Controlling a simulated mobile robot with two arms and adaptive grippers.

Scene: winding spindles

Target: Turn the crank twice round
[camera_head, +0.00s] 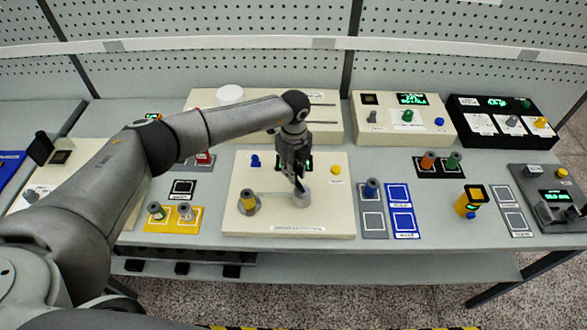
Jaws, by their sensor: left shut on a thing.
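The crank, a light grey round hub (302,198), sits on a cream board (330,215) near the middle of the table. My left gripper (298,181) points down over the hub and is shut at its upper left side, on what seems to be the crank's handle. The fingers and arm hide the handle itself. A yellow-brown spindle (248,202) stands on a grey round base to the left of the hub. A pale strip runs between the two. A small green display behind the gripper is mostly covered. My right gripper is not in view.
A blue knob (255,160) and a yellow button (336,170) sit at the board's back. Cream and black consoles (503,121) line the back. My left arm covers the table's left part.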

